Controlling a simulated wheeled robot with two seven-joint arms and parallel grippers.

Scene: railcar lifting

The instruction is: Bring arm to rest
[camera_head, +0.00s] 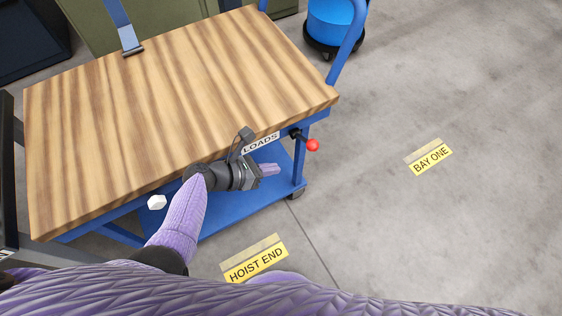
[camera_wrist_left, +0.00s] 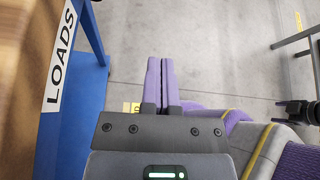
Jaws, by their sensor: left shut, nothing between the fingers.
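My left arm, in a purple sleeve, comes in from the lower left in the head view. Its gripper (camera_head: 270,170) is beside the front edge of the wooden-topped cart (camera_head: 180,100), close to the LOADS label (camera_head: 261,142). In the left wrist view the two purple fingers of the left gripper (camera_wrist_left: 161,62) lie together, shut with nothing between them. They point over bare floor, apart from the blue cart frame (camera_wrist_left: 85,110). My right gripper is not clearly seen in either view.
A red knob (camera_head: 312,145) sticks out at the cart's right corner, near my left gripper. A white block-like thing (camera_head: 157,202) shows at the cart's front. Floor labels read HOIST END (camera_head: 256,264) and BAY ONE (camera_head: 431,160). A blue drum (camera_head: 330,22) stands behind. Floor on the right is clear.

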